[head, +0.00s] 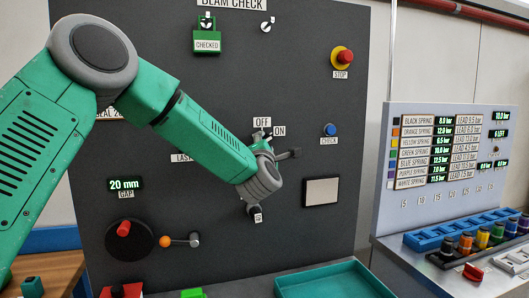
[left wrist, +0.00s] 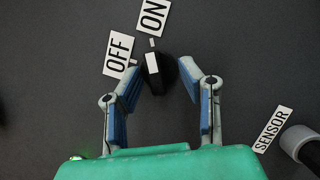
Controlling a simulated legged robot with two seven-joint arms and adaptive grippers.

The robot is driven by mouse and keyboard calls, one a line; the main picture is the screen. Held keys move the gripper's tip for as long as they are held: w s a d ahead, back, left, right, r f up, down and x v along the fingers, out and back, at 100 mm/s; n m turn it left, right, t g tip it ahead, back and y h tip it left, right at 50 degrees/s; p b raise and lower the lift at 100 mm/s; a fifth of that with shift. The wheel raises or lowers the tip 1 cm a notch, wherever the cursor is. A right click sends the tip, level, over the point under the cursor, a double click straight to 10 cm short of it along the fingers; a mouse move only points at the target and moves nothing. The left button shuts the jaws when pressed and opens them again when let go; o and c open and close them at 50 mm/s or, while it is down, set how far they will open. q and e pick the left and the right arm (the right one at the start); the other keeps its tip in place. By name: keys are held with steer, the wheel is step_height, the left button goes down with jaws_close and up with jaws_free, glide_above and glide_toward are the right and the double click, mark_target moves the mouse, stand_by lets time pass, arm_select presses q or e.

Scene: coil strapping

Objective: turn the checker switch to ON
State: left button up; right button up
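The checker switch is a black knob (left wrist: 158,75) with a white pointer bar, seen in the left wrist view. The OFF label (left wrist: 118,54) and ON label (left wrist: 153,16) each have a short white tick beside the knob. The pointer appears to line up with the ON tick. My left gripper (left wrist: 163,76) is open, with its blue-padded fingers on either side of the knob; I cannot tell whether either touches it. In the head view, my left gripper (head: 278,145) is just below the ON label (head: 279,131) and largely hides the knob. My right gripper is not in view.
On the dark panel are a blue CHECK button (head: 330,129), a red STOP button (head: 342,57), a pale square plate (head: 321,191) and a red-handled dial (head: 129,240). A SENSOR label (left wrist: 272,129) is near the gripper. A teal tray (head: 335,281) sits below.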

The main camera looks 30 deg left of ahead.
arm_select(q)
steer(key=v, duration=1.1)
steer(key=shift+f, duration=0.2)
